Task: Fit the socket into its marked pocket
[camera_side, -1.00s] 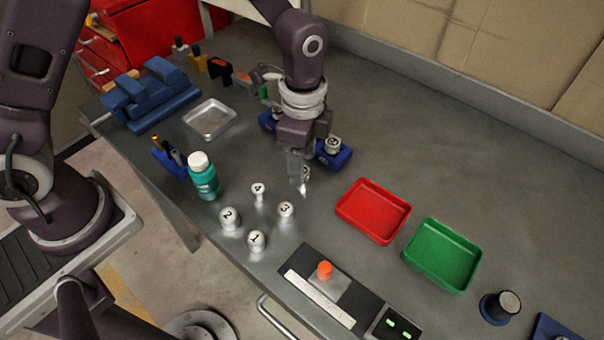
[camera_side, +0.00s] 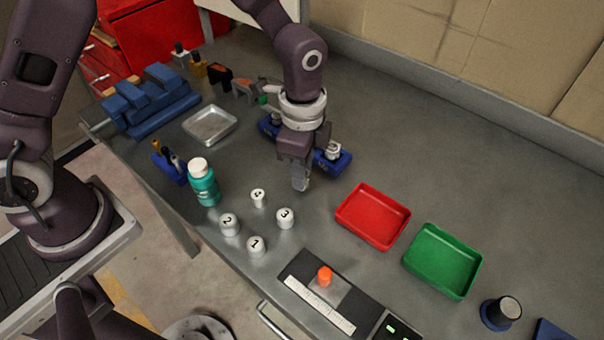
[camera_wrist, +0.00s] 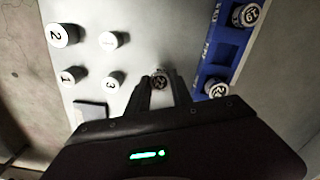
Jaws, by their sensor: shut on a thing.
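My gripper (camera_side: 301,186) is shut on a small metal socket (camera_wrist: 160,81), whose end shows between the fingertips in the wrist view. In the side view the fingers hide most of it. The gripper points down over the table, in front of the blue socket rail (camera_side: 343,161). The rail also shows in the wrist view (camera_wrist: 212,55), to the right of the fingers. It holds one socket at its upper end (camera_wrist: 246,15) and another nearer the gripper (camera_wrist: 216,88). White markings lie along the rail between them. I cannot read the held socket's mark clearly.
Several numbered white-topped sockets (camera_side: 285,217) stand to the front left, near a teal bottle (camera_side: 204,187). A red tray (camera_side: 372,216) and a green tray (camera_side: 441,261) lie to the right. The table behind the trays is clear.

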